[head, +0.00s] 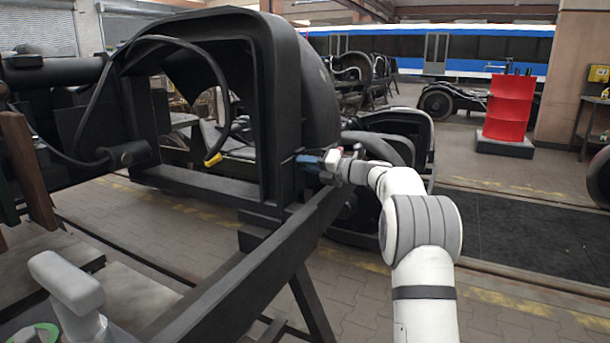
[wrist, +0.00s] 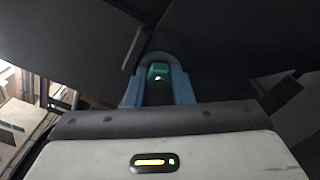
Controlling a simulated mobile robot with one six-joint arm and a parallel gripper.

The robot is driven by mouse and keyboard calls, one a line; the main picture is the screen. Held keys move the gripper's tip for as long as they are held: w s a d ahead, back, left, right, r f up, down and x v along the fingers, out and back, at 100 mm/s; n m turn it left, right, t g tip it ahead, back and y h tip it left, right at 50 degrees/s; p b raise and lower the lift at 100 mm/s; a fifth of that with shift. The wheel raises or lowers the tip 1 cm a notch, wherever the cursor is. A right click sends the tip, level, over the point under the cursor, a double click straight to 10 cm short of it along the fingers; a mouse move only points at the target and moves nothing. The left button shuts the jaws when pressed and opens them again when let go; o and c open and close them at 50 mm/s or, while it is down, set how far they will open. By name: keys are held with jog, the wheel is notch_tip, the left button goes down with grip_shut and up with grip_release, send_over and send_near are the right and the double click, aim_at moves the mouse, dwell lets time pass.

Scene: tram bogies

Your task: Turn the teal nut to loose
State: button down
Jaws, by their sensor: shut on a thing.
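The teal nut (wrist: 158,72) sits in the middle of the wrist view, between the two blue fingers of my gripper (wrist: 158,92). The fingers are shut on the nut, one on each side. A rounded grey-blue piece shows around the top of the nut, against a dark frame surface. In the head view my gripper (head: 312,162) reaches the side of the black bogie frame (head: 272,120). The nut itself cannot be made out there.
A dark beam (head: 255,262) runs from the frame toward the lower left, just below my gripper. A red stand (head: 508,107) is at the back right.

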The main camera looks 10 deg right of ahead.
jog(key=n+b, duration=0.3)
jog(key=shift+d+f+n, duration=0.1)
jog(key=shift+f+n, duration=0.2)
jog(key=shift+w+r+n+b, duration=0.1)
jog(key=shift+n+b, duration=1.35)
jog(key=shift+n, duration=0.45)
jog(key=shift+d, duration=0.1)
jog(key=c, duration=1.3)
grip_release()
jog(key=shift+o, duration=0.2)
jog(key=shift+r, duration=0.1)
jog(key=p+v, duration=0.1)
jog(key=v, duration=0.6)
jog(key=shift+s+d+p, duration=0.25)
jog(key=shift+p, duration=0.1)
